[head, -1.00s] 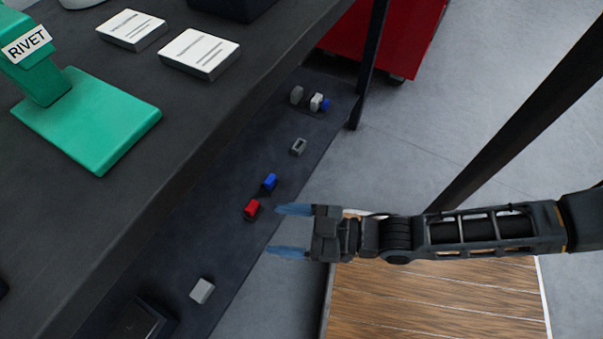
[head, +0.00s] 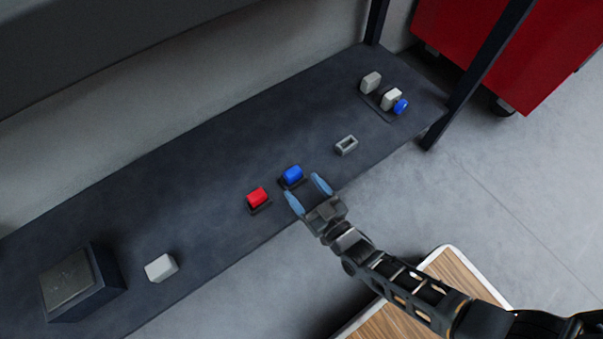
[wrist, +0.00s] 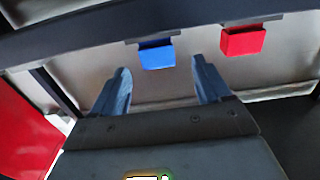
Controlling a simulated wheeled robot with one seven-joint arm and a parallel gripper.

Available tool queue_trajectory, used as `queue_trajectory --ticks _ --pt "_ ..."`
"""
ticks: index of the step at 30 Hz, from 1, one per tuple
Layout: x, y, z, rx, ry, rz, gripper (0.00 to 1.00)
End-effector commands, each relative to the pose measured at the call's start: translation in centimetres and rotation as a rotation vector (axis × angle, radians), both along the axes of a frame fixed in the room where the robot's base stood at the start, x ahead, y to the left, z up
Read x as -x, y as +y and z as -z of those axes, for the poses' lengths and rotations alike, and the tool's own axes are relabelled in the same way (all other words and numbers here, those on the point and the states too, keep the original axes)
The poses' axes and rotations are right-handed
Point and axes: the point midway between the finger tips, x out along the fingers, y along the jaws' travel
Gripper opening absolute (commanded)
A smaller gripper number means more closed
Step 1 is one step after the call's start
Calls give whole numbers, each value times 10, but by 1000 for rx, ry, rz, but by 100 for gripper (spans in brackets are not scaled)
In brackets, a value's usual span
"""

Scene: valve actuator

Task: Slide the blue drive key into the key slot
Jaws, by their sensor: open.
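The blue drive key (head: 293,174) appears to be the blue block seated in a small dark holder on the low dark shelf. It shows in the wrist view (wrist: 157,54) beyond and between my fingertips. My gripper (head: 303,187) is open and empty at the shelf's front edge, with its blue fingers pointing toward the blue block, apart from it as far as I can tell. A small grey hollow rectangular piece (head: 346,145), possibly the key slot, stands on the shelf to the right of the blue block.
A red block (head: 257,196) in a similar holder is just left of the blue one. Grey-white blocks and a round blue part (head: 400,106) stand at the shelf's right end. A pale block (head: 161,267) and dark box (head: 80,283) are at left. A shelf leg (head: 470,85) rises at right.

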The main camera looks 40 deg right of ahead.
Motion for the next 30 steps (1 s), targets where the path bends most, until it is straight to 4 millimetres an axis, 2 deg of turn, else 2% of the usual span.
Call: queue_trajectory --ticks 13,17,23,30 --pt "-54 -3 5 0 -1 -2 77" --pt "-61 -4 4 0 1 -1 77" --pt "-61 -4 3 0 1 -1 77" --pt "-61 -4 3 0 1 -1 55"
